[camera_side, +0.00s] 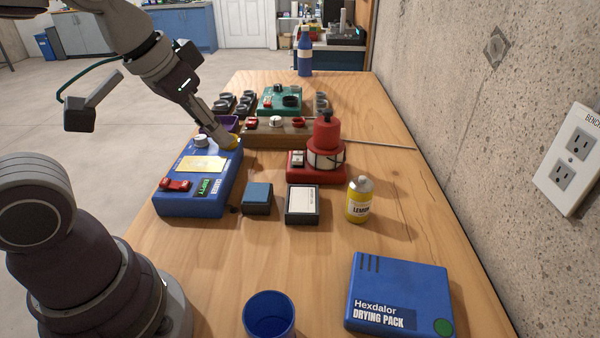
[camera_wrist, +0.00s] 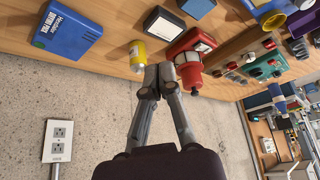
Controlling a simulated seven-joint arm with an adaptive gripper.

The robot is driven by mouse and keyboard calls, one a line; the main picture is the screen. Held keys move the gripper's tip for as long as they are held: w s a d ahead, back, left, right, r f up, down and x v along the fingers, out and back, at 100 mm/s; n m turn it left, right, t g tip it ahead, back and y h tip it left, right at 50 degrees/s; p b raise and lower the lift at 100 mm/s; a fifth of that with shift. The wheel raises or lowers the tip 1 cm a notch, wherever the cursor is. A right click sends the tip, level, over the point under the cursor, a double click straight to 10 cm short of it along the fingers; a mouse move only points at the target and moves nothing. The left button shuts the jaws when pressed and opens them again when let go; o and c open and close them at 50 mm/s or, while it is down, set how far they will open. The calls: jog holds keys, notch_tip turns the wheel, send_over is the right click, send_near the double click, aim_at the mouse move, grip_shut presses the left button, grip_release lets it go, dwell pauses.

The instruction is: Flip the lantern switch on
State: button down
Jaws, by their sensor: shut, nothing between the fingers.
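The red lantern (camera_side: 325,145) stands upright on a red base in the middle of the bench. A small switch block (camera_side: 298,157) sits on the left part of its base; its position is too small to tell. My gripper (camera_side: 224,135) is shut and empty, left of the lantern, near the far right corner of the blue box in the side view. In the wrist view, my shut fingertips (camera_wrist: 166,72) appear beside the red lantern (camera_wrist: 190,62), overlapping its left edge. Contact cannot be made out there, and the side view shows them apart.
The blue box (camera_side: 190,205) has a red switch and green display. A yellow can (camera_side: 359,200), two small boxes, a blue cup (camera_side: 269,315) and a blue drying pack (camera_side: 400,290) stand nearer. A brown switch panel (camera_side: 270,138) lies behind. A concrete wall bounds the right.

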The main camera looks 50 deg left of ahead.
jog(key=w+a+f+n+y, duration=0.2)
jog(key=w+n, duration=0.2)
jog(key=w, duration=0.5)
jog(key=w+a+f+n+y, duration=0.2)
jog(key=w+a+n, duration=0.1)
jog(key=w, duration=0.5)
jog(key=shift+w+a+f+n+y, duration=0.35)
jog(key=shift+f+n+y, duration=0.05)
send_over(297, 159)
jog(key=f, duration=0.8)
jog(key=shift+s+d+f, duration=0.2)
jog(key=shift+f, duration=0.1)
jog(key=shift+s+d+f, duration=0.1)
jog(key=shift+f, duration=0.55)
jog(key=shift+s+d+f, duration=0.1)
jog(key=shift+f, duration=0.95)
